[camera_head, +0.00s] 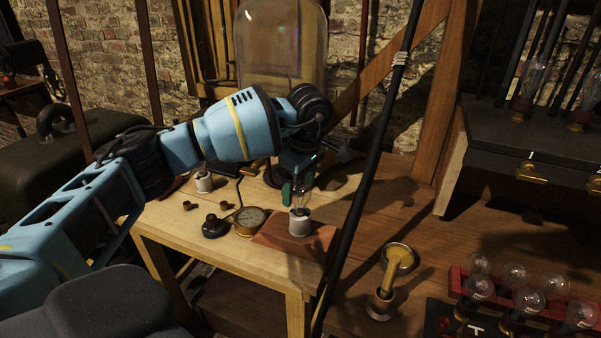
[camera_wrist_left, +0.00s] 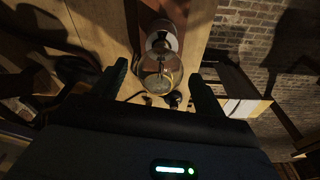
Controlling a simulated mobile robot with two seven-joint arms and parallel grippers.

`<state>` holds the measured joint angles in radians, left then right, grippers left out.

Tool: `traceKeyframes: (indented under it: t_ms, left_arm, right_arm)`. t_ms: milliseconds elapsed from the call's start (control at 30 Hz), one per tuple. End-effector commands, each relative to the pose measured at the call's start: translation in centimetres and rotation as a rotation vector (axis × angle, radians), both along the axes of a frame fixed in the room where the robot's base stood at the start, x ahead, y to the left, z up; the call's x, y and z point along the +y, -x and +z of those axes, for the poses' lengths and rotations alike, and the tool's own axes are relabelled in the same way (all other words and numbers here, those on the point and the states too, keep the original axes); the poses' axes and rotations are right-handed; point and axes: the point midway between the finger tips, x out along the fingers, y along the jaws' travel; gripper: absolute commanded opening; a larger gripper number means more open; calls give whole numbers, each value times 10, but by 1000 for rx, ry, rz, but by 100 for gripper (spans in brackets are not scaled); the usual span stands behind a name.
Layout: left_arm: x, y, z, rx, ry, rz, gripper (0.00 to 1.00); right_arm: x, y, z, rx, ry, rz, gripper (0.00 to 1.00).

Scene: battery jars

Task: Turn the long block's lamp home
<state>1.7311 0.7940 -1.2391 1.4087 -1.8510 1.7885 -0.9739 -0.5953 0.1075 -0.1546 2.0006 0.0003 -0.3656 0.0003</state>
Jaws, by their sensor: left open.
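The lamp (camera_head: 301,205), a clear glass bulb, stands upright in a pale grey socket (camera_head: 299,224) on the long reddish wooden block (camera_head: 276,232) on the workbench. My left gripper (camera_head: 297,190) is open above it, with its fingers down around the glass in the head view. In the left wrist view the bulb (camera_wrist_left: 160,76) shows between the two spread fingers (camera_wrist_left: 161,88), with a gap to each finger. Whether a finger touches the glass in the head view I cannot tell. My right gripper is not in view.
A brass dial (camera_head: 249,221), a black knob (camera_head: 214,227) and a small white jar (camera_head: 204,183) stand left of the block. A glass bell jar (camera_head: 282,45) stands behind. A dark slanting pole (camera_head: 365,185) passes close on the right. A red crate of bulbs (camera_head: 457,281) is at lower right.

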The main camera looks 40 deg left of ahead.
Motion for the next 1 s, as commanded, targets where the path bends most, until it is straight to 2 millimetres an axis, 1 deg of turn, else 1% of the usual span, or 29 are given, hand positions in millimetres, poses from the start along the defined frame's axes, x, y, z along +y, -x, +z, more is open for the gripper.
traceKeyframes:
  t_ms: [133, 400, 800, 933, 1000]
  left_arm:
    - [1, 0, -7, 2, 0, 0, 72]
    - [1, 0, -8, 1, 0, 0, 72]
    - [1, 0, -8, 0, 1, 0, 21]
    - [1, 0, -7, 0, 1, -20, 21]
    - [1, 0, -8, 0, 1, -75, 21]
  right_arm:
    - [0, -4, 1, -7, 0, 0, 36]
    - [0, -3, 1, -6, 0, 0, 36]
    - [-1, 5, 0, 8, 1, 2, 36]
    - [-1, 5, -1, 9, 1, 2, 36]
    - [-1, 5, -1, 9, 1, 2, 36]
